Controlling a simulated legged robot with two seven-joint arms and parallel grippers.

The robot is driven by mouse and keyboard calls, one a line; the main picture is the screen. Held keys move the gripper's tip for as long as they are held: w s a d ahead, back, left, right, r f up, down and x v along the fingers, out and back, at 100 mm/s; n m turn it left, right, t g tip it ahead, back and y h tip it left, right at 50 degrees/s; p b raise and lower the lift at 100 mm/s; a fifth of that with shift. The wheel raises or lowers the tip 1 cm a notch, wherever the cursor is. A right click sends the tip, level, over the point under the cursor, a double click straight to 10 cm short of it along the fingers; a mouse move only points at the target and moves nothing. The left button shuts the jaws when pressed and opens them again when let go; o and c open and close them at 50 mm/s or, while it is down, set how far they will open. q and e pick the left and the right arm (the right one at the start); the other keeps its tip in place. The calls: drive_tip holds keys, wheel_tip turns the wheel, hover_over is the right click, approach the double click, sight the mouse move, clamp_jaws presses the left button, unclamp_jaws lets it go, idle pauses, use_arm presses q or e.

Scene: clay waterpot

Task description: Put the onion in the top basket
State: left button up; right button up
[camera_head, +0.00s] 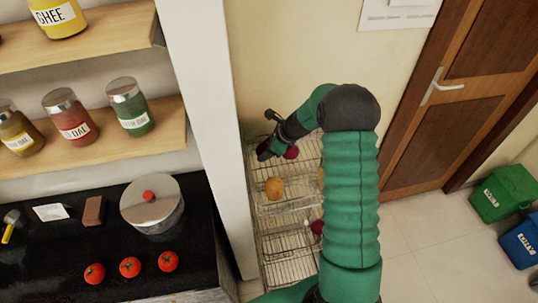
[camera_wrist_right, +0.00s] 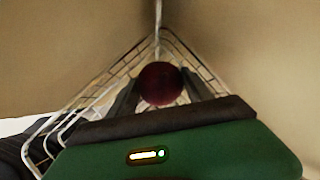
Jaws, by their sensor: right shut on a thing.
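The dark red onion (camera_wrist_right: 160,84) sits between the two fingers of my right gripper (camera_wrist_right: 160,92) in the wrist view. My right gripper (camera_head: 267,148) is shut on it at the top basket (camera_head: 305,172) of the wire rack, near the wall corner. In the head view a dark red round thing (camera_head: 291,152) shows beside the gripper; I cannot tell whether it is the held onion. Whether the held onion touches the basket is unclear. My left gripper is not in view.
A potato-like vegetable (camera_head: 274,188) lies in the rack, and a reddish one (camera_head: 317,227) lies lower. A white post (camera_head: 205,120) stands left of the rack. The counter (camera_head: 60,270) holds a pot (camera_head: 152,215) and tomatoes (camera_head: 130,267). A door (camera_head: 450,100) is at right.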

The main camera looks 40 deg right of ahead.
drive_tip(key=x, duration=0.3)
drive_tip(key=shift+s+f, duration=0.2)
drive_tip(key=shift+f, duration=0.3)
drive_tip(key=shift+c, duration=0.7)
drive_tip(key=shift+a, duration=0.1)
clamp_jaws()
drive_tip(key=shift+s+a+r, duration=0.1)
drive_tip(key=shift+s+r, duration=0.1)
drive_tip(key=shift+s, duration=0.05)
drive_tip(key=shift+f, duration=0.1)
drive_tip(key=o, duration=1.3)
unclamp_jaws()
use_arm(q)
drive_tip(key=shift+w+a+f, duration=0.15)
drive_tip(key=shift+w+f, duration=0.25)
use_arm(e)
drive_tip(key=shift+o, duration=0.2)
drive_tip(key=shift+d+f, duration=0.1)
drive_tip(key=shift+d, duration=0.1)
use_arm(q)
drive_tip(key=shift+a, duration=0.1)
use_arm(e)
drive_tip(key=shift+a, duration=0.1)
